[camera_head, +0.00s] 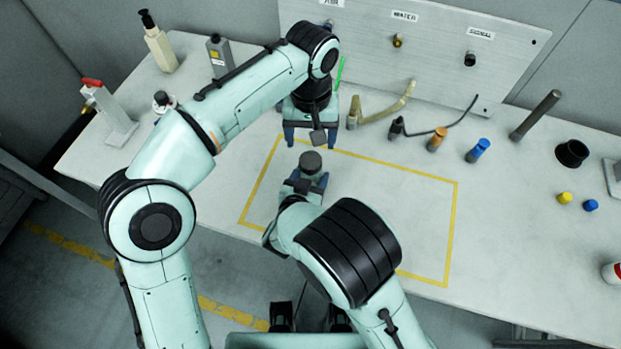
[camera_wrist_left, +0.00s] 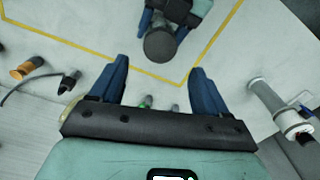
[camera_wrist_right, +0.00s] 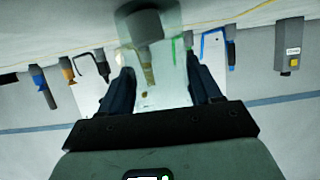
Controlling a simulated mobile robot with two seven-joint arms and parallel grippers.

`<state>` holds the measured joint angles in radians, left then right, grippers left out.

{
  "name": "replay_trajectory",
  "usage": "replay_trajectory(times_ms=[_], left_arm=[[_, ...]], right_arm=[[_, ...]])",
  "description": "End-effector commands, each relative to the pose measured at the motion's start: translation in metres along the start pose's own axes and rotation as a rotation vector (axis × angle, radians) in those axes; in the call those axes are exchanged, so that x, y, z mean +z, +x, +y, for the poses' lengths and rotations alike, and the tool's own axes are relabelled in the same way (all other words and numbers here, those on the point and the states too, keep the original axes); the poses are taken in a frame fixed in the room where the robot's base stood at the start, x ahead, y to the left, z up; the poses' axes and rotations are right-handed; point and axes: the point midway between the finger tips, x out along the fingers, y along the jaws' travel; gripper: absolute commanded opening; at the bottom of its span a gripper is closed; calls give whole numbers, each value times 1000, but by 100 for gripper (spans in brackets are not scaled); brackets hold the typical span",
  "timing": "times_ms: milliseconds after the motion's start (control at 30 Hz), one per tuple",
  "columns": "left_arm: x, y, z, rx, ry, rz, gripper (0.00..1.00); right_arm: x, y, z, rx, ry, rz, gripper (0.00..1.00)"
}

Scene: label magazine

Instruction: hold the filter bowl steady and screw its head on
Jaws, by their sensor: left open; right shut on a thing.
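My right gripper (camera_head: 305,186) is shut on the filter bowl and holds it upright inside the yellow outline. In the right wrist view the bowl (camera_wrist_right: 168,58) looks clear between the blue fingers, with a dark grey cylinder (camera_wrist_right: 147,27) at it. A dark grey round top (camera_head: 310,161) shows above the right fingers; whether it is the head, I cannot tell. It also shows in the left wrist view (camera_wrist_left: 160,44), just beyond the left fingertips. My left gripper (camera_head: 318,134) is open and empty, behind the bowl and apart from it.
A labelled panel (camera_head: 430,50) stands at the back. A hose (camera_head: 388,108), an orange-capped connector (camera_head: 437,139), a blue one (camera_head: 478,150) and a black cup (camera_head: 572,153) lie to the right. Bottles and a red-topped tool (camera_head: 108,112) stand left. The outline's right half is clear.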

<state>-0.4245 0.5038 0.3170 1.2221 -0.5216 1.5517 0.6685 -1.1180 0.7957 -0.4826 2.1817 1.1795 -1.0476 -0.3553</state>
Motion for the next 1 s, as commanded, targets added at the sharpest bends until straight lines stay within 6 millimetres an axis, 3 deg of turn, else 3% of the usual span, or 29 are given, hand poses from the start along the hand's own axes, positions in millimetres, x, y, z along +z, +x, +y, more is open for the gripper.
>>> replay_trajectory(times_ms=[200,567,767,1000], left_arm=[[0,-4,0,1,-129,1,76],[0,-2,-1,0,-135,0,76],[0,18,-1,-2,-136,-2,76],[0,55,-2,-1,-135,-2,76]], right_arm=[[0,0,0,0,0,1,0],[0,0,0,0,0,1,0],[0,0,0,0,0,1,0],[0,0,0,0,0,1,0]])
